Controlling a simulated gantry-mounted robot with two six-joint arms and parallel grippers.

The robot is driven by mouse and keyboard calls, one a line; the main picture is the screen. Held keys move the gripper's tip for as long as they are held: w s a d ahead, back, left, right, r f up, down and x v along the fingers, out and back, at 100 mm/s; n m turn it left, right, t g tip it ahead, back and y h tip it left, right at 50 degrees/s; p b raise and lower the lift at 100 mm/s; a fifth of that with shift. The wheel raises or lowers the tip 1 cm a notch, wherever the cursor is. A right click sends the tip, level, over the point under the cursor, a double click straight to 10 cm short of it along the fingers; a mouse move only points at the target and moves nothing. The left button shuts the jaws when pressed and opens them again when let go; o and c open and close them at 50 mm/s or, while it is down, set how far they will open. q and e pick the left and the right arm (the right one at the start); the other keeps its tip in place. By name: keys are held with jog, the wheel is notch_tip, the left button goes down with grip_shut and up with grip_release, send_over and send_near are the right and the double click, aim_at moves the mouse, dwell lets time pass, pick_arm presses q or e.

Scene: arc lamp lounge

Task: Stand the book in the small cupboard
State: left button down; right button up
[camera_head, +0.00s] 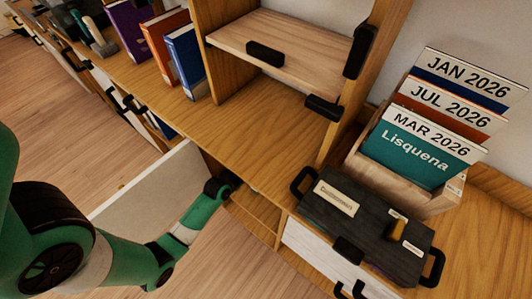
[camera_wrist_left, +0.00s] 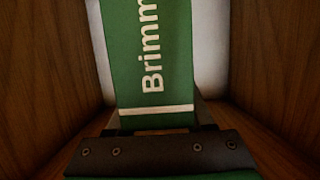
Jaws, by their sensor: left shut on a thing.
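A green book (camera_wrist_left: 150,50) with white lettering starting "Brimm" fills the middle of the left wrist view, upright with its spine towards me. My left gripper (camera_wrist_left: 158,118) is shut on it. Brown wooden walls stand on both sides of the book, with pale strips behind it. In the head view my green left arm reaches into the small cupboard (camera_head: 262,212) below the counter; the book and fingertips are hidden there. The cupboard's white door (camera_head: 150,190) is swung open to the left of the arm. I cannot tell whether the book touches the cupboard floor. My right gripper is not in view.
Purple, red (camera_head: 165,45) and blue books (camera_head: 187,60) stand on the counter (camera_head: 255,105) at the upper left. A wooden shelf (camera_head: 285,45) has black handles. A dark case (camera_head: 365,222) and a holder of calendar cards (camera_head: 425,140) are at the right.

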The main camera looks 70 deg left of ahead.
pick_arm(q)
jog(key=shift+w+r, duration=0.1)
jog(key=shift+c, duration=1.4)
grip_release()
jog(key=shift+f, duration=0.25)
jog(key=shift+r, duration=0.3)
jog(key=p+v, duration=0.2)
jog(key=v, duration=1)
jog(key=shift+f, duration=0.15)
